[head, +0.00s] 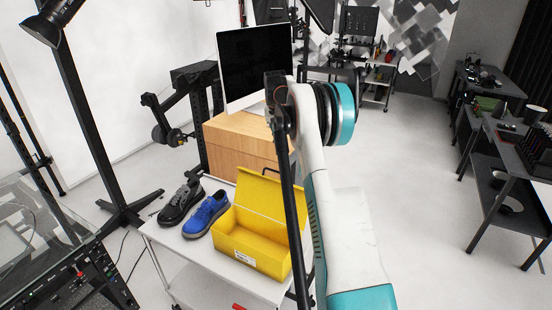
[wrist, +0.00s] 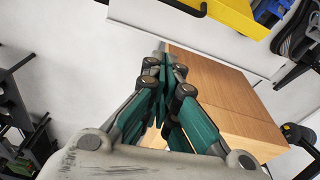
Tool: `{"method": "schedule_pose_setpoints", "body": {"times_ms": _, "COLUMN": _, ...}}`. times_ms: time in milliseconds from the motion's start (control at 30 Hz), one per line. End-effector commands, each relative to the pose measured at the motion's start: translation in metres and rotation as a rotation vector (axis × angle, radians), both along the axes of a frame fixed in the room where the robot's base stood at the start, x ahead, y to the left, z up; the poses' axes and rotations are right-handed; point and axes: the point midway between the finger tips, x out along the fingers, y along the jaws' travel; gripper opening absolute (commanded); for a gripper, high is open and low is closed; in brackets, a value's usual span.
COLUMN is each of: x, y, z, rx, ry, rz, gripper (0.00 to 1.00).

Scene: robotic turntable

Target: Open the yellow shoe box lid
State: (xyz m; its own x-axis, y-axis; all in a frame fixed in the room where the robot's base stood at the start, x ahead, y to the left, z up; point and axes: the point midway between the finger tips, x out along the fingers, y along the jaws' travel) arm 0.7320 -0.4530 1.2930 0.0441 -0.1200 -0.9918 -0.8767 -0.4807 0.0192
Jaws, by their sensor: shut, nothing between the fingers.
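The yellow shoe box (head: 252,254) stands on a white table, with its inside showing. Its lid (head: 272,196) is raised, standing up at the back edge and leaning back. Part of the box's right side is hidden behind a dark pole and my arm. In the wrist view a piece of the yellow box (wrist: 236,14) shows at the top edge. My gripper (wrist: 160,68) is shut and empty, apart from the box, over the side of the wooden block. In the head view my arm hides the gripper.
A blue shoe (head: 207,214) and a black shoe (head: 180,201) stand left of the box on the white table (head: 188,257). Behind is a wooden block (head: 236,145) bearing a monitor (head: 256,66). A dark pole (head: 291,200) rises close to the box's right side.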

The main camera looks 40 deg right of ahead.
Motion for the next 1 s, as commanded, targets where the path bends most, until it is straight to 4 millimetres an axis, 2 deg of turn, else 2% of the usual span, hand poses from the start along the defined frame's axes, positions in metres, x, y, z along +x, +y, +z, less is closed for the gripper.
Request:
{"method": "schedule_pose_setpoints", "body": {"times_ms": 133, "x": -0.002, "y": 0.000, "z": 0.001, "rx": 0.001, "ry": -0.016, "rz": -0.120, "gripper": 0.00}}
{"method": "schedule_pose_setpoints", "body": {"times_ms": 333, "x": -0.002, "y": -0.002, "z": -0.013, "rx": 0.002, "ry": -0.019, "rz": -0.147, "gripper": 0.00}}
{"method": "schedule_pose_setpoints", "body": {"times_ms": 867, "x": 0.002, "y": -0.013, "z": -0.101, "rx": 0.002, "ry": -0.018, "rz": -0.143, "gripper": 0.00}}
{"method": "schedule_pose_setpoints", "body": {"times_ms": 1000, "x": -0.005, "y": 0.006, "z": -0.093, "rx": 0.002, "ry": -0.018, "rz": -0.142, "gripper": 0.00}}
